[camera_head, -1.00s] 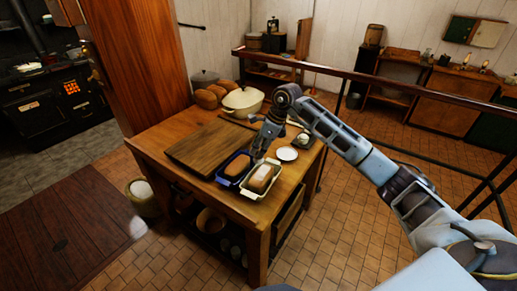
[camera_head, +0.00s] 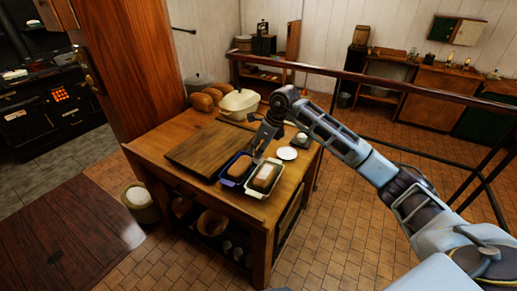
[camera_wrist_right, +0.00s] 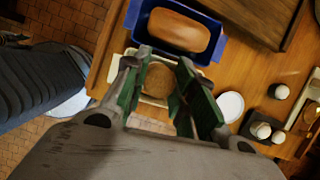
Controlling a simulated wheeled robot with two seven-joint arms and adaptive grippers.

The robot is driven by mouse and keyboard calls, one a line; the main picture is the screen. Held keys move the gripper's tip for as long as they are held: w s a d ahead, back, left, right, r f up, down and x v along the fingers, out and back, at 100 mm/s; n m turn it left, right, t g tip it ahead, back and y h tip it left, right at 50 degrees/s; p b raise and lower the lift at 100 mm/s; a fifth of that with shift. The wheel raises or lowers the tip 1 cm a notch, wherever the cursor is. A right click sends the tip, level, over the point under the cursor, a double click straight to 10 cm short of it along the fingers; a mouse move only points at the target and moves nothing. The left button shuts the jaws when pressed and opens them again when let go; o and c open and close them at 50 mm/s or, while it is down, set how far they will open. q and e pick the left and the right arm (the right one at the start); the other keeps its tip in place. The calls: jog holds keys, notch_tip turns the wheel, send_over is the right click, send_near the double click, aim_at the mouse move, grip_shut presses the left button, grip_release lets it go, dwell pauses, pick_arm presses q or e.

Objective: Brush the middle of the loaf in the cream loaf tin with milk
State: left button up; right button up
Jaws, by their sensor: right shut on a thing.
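The cream loaf tin (camera_head: 251,193) holds a brown loaf (camera_head: 264,177) with a paler patch on top. In the right wrist view the loaf (camera_wrist_right: 158,82) shows between my fingers, partly hidden by them. My right gripper (camera_head: 259,152) points down just above the far end of this tin. It also shows in the right wrist view (camera_wrist_right: 158,75), shut on a slim thing, seemingly the brush, which is mostly hidden. Contact with the loaf cannot be told. A small white vessel (camera_head: 302,137), perhaps the milk, stands at the table's right. My left gripper is out of view.
A blue tin (camera_head: 222,180) with another loaf (camera_head: 239,167) stands just left of the cream tin. A wooden board (camera_head: 203,148), white plate (camera_head: 287,153), cream pot (camera_head: 240,103) and several loaves (camera_head: 202,102) share the table. A rail (camera_head: 400,89) runs behind.

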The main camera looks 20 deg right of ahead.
jog(key=shift+a+m, duration=0.1)
jog(key=shift+m, duration=0.3)
jog(key=shift+f, duration=0.1)
